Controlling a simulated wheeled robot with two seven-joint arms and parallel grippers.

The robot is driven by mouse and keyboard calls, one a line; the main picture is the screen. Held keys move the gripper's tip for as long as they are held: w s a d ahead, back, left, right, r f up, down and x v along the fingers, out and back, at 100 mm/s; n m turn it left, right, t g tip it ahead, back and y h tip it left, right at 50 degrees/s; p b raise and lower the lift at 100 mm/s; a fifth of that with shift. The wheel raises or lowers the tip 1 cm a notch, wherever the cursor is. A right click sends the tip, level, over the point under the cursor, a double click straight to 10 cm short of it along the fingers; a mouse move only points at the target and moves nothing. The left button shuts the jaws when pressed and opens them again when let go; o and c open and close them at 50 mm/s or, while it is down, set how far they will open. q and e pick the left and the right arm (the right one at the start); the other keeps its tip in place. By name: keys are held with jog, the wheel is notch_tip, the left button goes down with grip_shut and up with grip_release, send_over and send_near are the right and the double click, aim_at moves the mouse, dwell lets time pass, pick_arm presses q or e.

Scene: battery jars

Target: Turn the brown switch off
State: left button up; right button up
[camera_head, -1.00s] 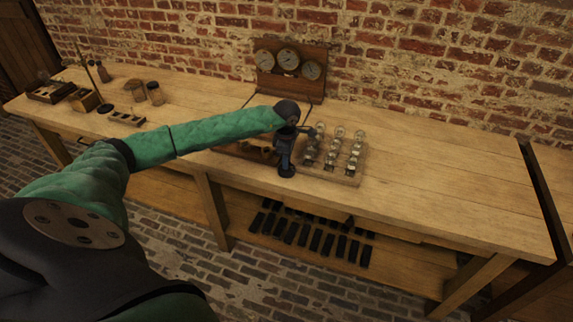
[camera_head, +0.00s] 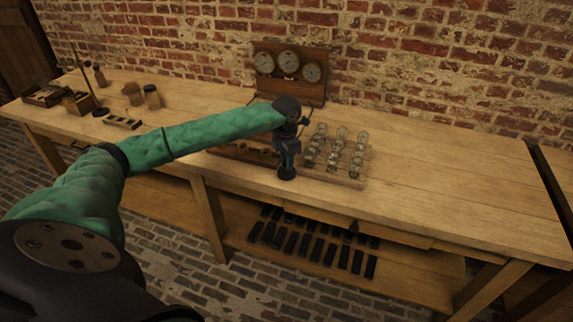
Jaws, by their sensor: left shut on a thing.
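My left gripper (camera_head: 286,173) points down at the front part of the workbench (camera_head: 430,180), left of a tray of glass jars. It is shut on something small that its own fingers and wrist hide. A wooden unit (camera_head: 226,151) sits behind and left of the gripper, partly covered by my green left arm. I cannot make out a brown switch clearly; it may be at or behind the gripper. My right gripper is not in view.
The wooden tray (camera_head: 345,181) of several glass jars (camera_head: 337,150) stands close right of the gripper. A gauge panel (camera_head: 289,68) stands at the wall. Brown jars (camera_head: 152,96) and small boxes (camera_head: 80,102) are at the left. The bench's right side is clear.

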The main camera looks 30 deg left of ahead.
pick_arm(q)
jog(key=shift+n+b, duration=0.45)
jog(key=shift+n, duration=0.25)
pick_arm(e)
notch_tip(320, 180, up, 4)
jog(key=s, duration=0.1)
pick_arm(q)
jog(key=shift+n+b, duration=1.2)
jog(key=shift+n, duration=0.7)
jog(key=shift+r, duration=0.1)
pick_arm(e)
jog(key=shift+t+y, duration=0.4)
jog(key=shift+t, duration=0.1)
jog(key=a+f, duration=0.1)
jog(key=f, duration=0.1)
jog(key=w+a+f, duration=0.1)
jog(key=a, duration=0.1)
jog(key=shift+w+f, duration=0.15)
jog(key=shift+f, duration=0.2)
pick_arm(q)
jog(key=shift+n, duration=0.3)
jog(key=o, duration=1)
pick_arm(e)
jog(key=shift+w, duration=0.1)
pick_arm(q)
jog(key=shift+r, duration=0.1)
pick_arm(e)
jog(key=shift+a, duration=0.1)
